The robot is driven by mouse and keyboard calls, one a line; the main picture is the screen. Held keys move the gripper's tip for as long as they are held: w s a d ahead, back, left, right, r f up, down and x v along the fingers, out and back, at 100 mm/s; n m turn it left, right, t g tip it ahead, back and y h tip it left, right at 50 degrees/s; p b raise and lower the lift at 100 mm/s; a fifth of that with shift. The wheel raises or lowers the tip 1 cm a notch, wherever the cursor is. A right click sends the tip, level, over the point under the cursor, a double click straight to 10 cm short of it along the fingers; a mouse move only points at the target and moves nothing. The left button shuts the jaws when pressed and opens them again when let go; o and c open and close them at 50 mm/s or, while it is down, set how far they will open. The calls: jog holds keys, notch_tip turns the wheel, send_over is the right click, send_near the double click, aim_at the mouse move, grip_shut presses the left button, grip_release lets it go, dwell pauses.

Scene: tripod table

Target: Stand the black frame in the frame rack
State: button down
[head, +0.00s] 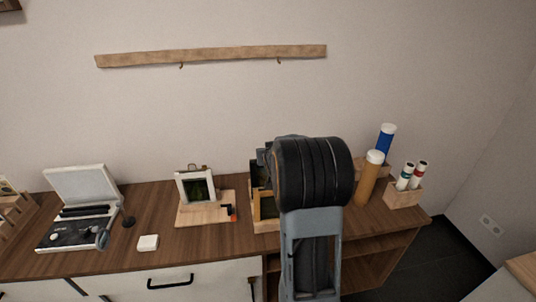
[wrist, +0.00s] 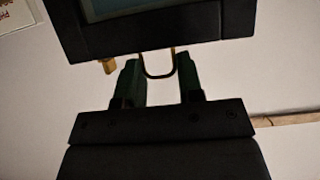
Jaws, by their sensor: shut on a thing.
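The black frame (wrist: 150,42) fills the top of the wrist view, with part of its pane showing and the rest cut off. A thin wire loop (wrist: 158,76) at its edge lies between the dark green fingers of my gripper (wrist: 158,66), which is shut on it. In the head view my arm hides the gripper and most or all of the frame. A wooden holder (head: 266,226) with a wood-edged frame in it stands partly behind my arm; I cannot tell if it is the frame rack.
A white frame (head: 181,188) stands on a wooden base left of my arm. Tubes (head: 369,178) and a wooden box (head: 404,196) stand right. A wooden rail (head: 210,57) is on the wall.

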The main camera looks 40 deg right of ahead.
jog(key=shift+f+b, duration=0.25)
jog(key=shift+b, duration=0.05)
jog(key=shift+f+b, duration=0.5)
jog(key=c, duration=0.7)
grip_release()
jog(key=shift+s, duration=0.15)
jog(key=shift+p+v, duration=0.75)
jog(key=shift+v, duration=6.1)
jog(key=shift+r, duration=0.2)
